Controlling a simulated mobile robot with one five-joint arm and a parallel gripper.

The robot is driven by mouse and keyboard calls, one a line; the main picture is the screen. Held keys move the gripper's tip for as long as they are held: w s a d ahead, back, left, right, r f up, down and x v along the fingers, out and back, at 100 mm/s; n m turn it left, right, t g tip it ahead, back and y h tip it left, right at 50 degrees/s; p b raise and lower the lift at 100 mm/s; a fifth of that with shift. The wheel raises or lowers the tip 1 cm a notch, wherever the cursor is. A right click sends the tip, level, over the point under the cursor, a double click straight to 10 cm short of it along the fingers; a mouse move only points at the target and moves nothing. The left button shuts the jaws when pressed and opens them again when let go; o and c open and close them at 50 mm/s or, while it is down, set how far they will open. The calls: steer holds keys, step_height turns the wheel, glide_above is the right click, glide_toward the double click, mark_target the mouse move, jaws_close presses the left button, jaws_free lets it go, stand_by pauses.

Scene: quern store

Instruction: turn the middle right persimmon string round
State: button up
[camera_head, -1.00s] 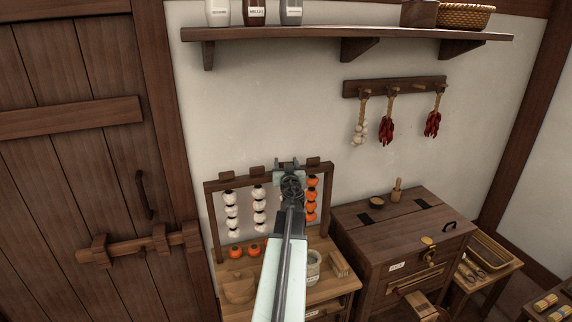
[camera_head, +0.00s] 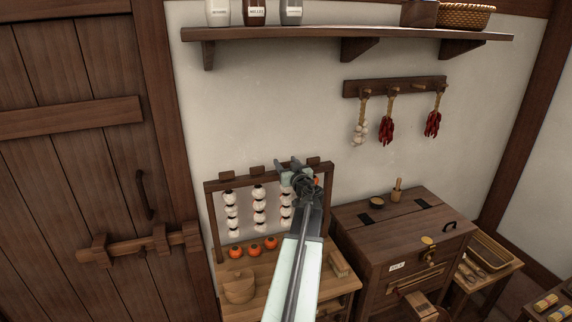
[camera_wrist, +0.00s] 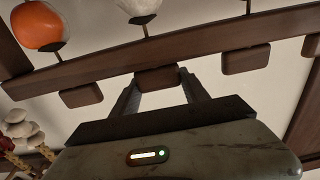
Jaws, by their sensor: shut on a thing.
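The dark wooden rack (camera_head: 211,215) stands against the wall with persimmon strings hanging from its top bar. The middle right string (camera_head: 286,211) shows white fruits, partly hidden by my arm; one white fruit of it (camera_wrist: 138,8) shows in the wrist view. My gripper (camera_head: 287,163) is at the bar above this string. In the wrist view my gripper (camera_wrist: 157,79) is shut on the wooden tab (camera_wrist: 157,77) in line with that string. The right string shows orange (camera_wrist: 38,27) in the wrist view and is mostly hidden in the head view.
Two white strings (camera_head: 259,204) hang on the left. Several tabs, such as one (camera_wrist: 246,59), line the bar. Orange persimmons (camera_head: 254,249) and a round wooden box (camera_head: 240,287) are on the table below. A dark chest (camera_head: 400,230) stands to the right.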

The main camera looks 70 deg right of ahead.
steer(key=o, duration=1.4)
steer(key=v, duration=0.7)
steer(key=shift+s+a, duration=0.2)
steer(key=shift+a, duration=0.1)
